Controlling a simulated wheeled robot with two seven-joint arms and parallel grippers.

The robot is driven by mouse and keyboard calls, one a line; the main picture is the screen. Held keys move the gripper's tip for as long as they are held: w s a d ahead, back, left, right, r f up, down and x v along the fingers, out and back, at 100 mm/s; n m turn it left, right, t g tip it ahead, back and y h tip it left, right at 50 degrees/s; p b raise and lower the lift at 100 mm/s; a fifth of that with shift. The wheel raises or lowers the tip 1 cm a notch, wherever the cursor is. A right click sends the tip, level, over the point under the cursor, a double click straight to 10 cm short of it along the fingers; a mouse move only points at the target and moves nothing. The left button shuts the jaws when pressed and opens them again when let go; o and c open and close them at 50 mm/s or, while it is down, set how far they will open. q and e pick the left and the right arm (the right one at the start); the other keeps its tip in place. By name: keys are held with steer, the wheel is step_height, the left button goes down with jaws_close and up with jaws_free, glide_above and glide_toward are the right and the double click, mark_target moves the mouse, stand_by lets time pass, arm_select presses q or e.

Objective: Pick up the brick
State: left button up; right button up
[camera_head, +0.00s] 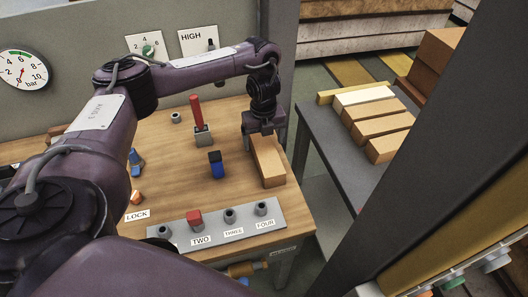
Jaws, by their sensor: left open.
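A tan brick (268,163) lies lengthwise near the right edge of the wooden workbench (165,195). My left gripper (264,139) points down over the far end of the brick. Its jaws are open, with a finger showing to either side of that end. I cannot tell whether the fingers touch the brick. My right gripper is not in view.
A red-handled lever (197,112) and a blue switch (216,164) stand left of the brick. A grey panel (180,236) with a red switch lies in front. More bricks (380,128) sit on a grey table (318,125) at the right. A dark slanted post (410,150) fills the right foreground.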

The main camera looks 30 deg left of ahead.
mark_target(265, 145)
arm_select(q)
steer(key=f, duration=0.3)
steer(key=shift+w+f+p, duration=0.2)
steer(key=shift+f+p, duration=0.15)
steer(key=shift+p, duration=0.05)
steer(key=shift+c, duration=0.2)
steer(key=c, duration=0.7)
steer(key=shift+c, duration=1.2)
steer(key=c, duration=0.5)
steer(key=shift+w+r, duration=0.1)
steer(key=shift+r, duration=0.05)
steer(key=shift+c, duration=0.2)
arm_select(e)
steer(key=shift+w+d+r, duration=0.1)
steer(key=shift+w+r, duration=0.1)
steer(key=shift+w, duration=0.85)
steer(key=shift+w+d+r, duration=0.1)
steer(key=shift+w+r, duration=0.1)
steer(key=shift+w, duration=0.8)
